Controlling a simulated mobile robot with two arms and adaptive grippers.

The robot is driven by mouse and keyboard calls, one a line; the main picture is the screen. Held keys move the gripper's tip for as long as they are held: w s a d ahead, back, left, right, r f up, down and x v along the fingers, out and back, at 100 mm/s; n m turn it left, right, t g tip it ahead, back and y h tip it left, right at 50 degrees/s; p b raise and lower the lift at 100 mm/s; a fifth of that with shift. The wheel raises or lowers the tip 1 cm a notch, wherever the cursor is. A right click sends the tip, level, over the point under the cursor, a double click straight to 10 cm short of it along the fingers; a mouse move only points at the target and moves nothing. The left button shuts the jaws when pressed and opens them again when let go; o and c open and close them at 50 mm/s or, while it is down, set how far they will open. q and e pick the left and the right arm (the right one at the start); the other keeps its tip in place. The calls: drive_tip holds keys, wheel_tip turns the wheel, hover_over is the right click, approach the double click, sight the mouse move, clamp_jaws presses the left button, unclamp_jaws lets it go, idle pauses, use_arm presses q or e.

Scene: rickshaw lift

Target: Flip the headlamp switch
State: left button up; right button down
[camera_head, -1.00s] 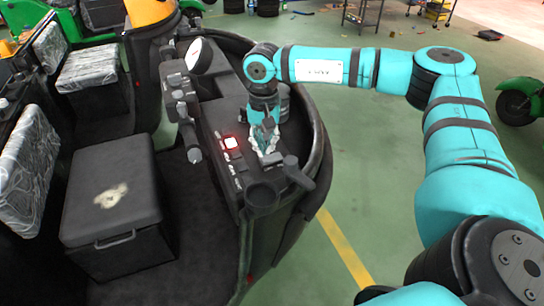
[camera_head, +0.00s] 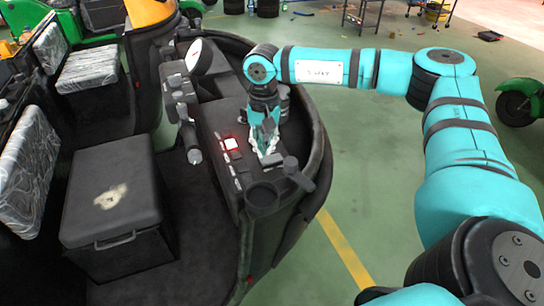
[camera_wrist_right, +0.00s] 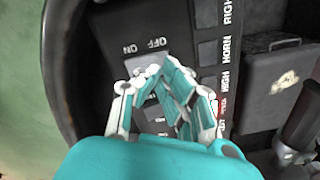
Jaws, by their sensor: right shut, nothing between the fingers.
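The dark dashboard panel (camera_head: 226,115) of the rickshaw carries a column of small switches, one with a lit red surround (camera_head: 231,144). Labels RIGHT, HORN and HIGH run along a row of switches on the right; which switch is the headlamp one I cannot tell. My right gripper (camera_head: 268,150) is shut and empty over the panel. Its fingers (camera_wrist_right: 158,80) partly cover the ON/OFF area; contact is unclear. My left gripper is out of view.
The handlebar grip (camera_head: 192,145) and a round mirror (camera_head: 199,57) stand left of the panel. A dark cylindrical holder (camera_head: 262,197) and a lever knob (camera_head: 291,164) lie close in front of my gripper. A black box seat (camera_head: 115,195) stands at left. Open green floor lies right.

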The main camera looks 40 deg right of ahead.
sight(265, 159)
drive_tip(key=shift+f+b, duration=0.85)
drive_tip(key=shift+f, duration=0.35)
idle(0.5)
drive_tip(key=shift+r+p, duration=2.3)
drive_tip(key=shift+r, duration=1.2)
drive_tip(key=shift+s+f, duration=0.1)
